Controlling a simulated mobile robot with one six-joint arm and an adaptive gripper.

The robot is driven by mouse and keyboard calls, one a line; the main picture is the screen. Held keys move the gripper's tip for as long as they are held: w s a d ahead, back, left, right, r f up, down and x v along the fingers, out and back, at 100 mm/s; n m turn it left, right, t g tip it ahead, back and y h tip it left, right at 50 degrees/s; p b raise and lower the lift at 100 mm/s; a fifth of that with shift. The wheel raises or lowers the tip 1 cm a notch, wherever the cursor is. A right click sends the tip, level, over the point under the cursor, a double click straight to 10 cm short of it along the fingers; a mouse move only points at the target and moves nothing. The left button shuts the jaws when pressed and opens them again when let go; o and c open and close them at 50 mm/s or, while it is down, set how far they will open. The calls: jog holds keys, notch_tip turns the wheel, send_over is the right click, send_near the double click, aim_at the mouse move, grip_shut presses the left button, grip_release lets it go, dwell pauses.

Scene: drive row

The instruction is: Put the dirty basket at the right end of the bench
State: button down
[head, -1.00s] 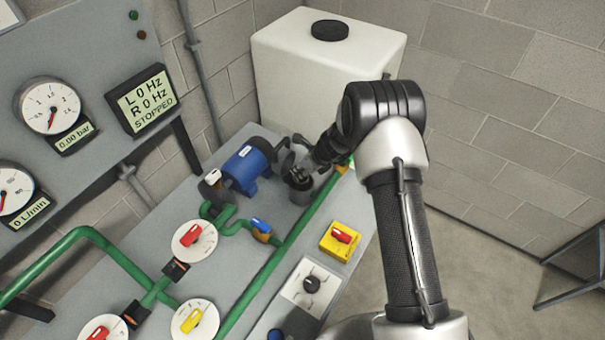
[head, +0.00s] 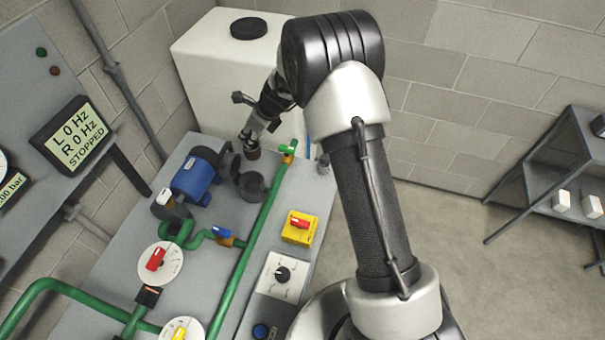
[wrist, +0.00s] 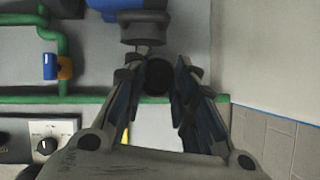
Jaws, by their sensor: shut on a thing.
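My gripper (head: 262,132) is shut on the dirty basket, a small dark, brownish cylinder (head: 250,154). It holds the basket above the bench (head: 207,142), near the far end by the tank. In the wrist view the basket's dark round end (wrist: 158,76) shows between the two fingers. The grey strainer housing (head: 252,187) stands open beside the blue pump (head: 195,176), below and in front of the gripper. The basket is clear of the housing. My arm covers part of the bench's right side.
A white tank (head: 225,75) with a black cap stands behind the bench. A green pipe with an upright green-handled valve (head: 289,148) runs along the bench. A small grey object (head: 323,164) is at the far right corner. A shelf rack (head: 560,165) stands at right.

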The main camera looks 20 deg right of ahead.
jog(key=s+d+f+b, duration=0.2)
jog(key=d+b, duration=0.4)
jog(key=d, duration=1.5)
notch_tip(320, 180, down, 20)
jog(key=b, duration=0.6)
jog(key=shift+s+d+r, duration=0.2)
jog(key=shift+s+d, duration=0.05)
jog(key=shift+d, duration=0.1)
jog(key=shift+f, duration=0.1)
jog(key=c, duration=1.3)
grip_release()
